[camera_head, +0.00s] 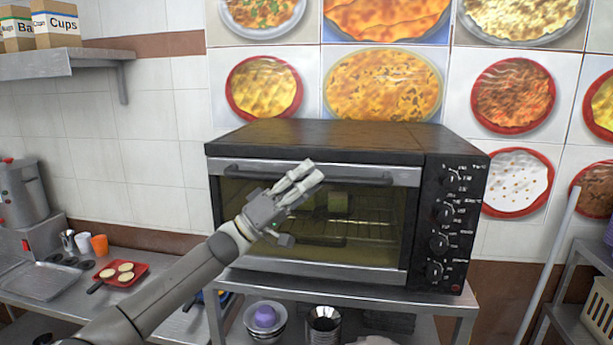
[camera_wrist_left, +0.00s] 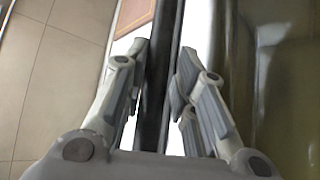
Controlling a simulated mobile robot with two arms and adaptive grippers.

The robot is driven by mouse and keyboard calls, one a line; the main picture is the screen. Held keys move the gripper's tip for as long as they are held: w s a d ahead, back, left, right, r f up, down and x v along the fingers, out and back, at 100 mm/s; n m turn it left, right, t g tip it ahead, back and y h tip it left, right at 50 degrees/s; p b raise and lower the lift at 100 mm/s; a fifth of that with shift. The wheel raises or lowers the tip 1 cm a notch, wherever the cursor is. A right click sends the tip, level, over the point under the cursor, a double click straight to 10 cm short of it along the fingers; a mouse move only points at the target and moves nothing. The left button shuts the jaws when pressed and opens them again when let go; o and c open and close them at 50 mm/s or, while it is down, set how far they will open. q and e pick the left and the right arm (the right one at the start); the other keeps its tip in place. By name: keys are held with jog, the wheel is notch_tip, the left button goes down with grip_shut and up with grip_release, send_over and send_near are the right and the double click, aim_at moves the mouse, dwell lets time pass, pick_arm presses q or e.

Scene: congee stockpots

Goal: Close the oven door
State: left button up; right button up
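The oven (camera_head: 340,140) is a dark box with a silver-framed glass door (camera_head: 375,255) at its front. The door stands upright and looks flush or nearly flush with the front; I cannot tell whether a small gap is left. A dark handle bar (camera_head: 245,170) runs along the door's top edge. My left gripper (camera_head: 312,173) is in front of the upper door by the handle. In the left wrist view its fingers (camera_wrist_left: 164,65) are apart, one on each side of the dark bar; contact is unclear. My right gripper is not in view.
The oven stands on a metal table (camera_head: 440,298) with bowls below. Control knobs (camera_head: 440,242) line its right side. A counter at left holds a red tray (camera_head: 125,283) and an orange cup (camera_head: 100,245). A pole (camera_head: 550,260) leans at right.

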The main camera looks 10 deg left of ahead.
pick_arm(q)
jog(key=shift+o, duration=1.1)
jog(key=shift+w+f, duration=0.15)
jog(key=shift+r, duration=0.25)
jog(key=shift+a, duration=0.1)
jog(key=v, duration=1.2)
jog(key=shift+f, duration=0.15)
